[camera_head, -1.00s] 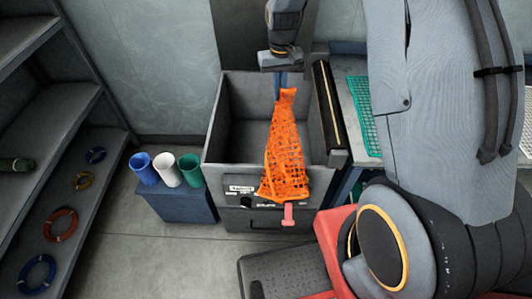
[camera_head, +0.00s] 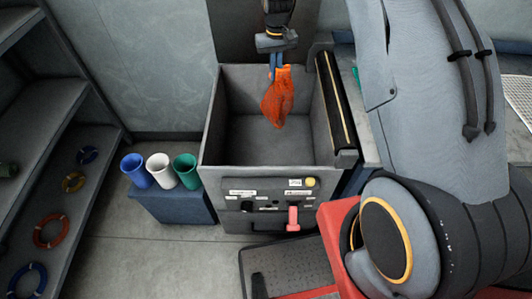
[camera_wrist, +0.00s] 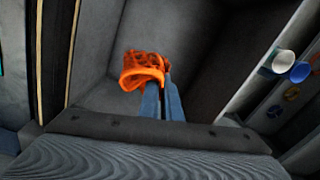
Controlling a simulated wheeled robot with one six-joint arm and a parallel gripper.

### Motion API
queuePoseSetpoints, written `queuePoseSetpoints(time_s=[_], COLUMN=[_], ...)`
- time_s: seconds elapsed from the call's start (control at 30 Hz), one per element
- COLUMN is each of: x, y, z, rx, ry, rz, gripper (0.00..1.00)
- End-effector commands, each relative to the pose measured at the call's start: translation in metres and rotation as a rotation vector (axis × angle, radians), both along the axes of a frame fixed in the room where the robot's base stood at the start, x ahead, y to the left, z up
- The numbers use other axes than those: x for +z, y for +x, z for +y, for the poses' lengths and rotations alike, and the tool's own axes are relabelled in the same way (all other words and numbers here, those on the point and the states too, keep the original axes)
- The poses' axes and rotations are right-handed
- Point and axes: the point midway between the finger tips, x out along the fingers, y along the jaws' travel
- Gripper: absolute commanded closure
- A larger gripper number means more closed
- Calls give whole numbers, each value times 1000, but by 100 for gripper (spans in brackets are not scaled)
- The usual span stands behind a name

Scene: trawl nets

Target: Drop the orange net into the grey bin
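The orange net (camera_head: 277,97) hangs bunched from my gripper (camera_head: 277,66) in the head view, over the open grey bin (camera_head: 222,130). My gripper's fingers are close together at the net's top edge. In the wrist view the net (camera_wrist: 142,70) sits at the tips of my blue-grey fingers (camera_wrist: 163,88), with the bin's inside (camera_wrist: 100,97) around and below it. The net appears clear of the bin's walls. Its exact height above the bin floor is hard to tell.
Blue, white and green cups (camera_head: 161,171) stand on a blue box left of the bin. A shelf (camera_head: 60,130) with coloured rings is at far left. A black padded rail (camera_head: 336,105) runs along the bin's right side. A pink handle (camera_head: 293,217) is on the front panel.

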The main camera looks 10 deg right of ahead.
Motion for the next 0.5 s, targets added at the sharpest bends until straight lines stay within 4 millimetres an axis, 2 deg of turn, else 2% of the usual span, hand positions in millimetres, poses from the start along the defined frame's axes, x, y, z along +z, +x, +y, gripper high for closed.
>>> queuePoseSetpoints(time_s=[0.03, 0.2, 0.5], x=[-8, -24, -28], y=[0, 0, 0], z=[0, -2, -4], rx=[-1, -4, -7], ry=[0, 0, 0], rz=[1, 0, -1], gripper=[100, 100, 100])
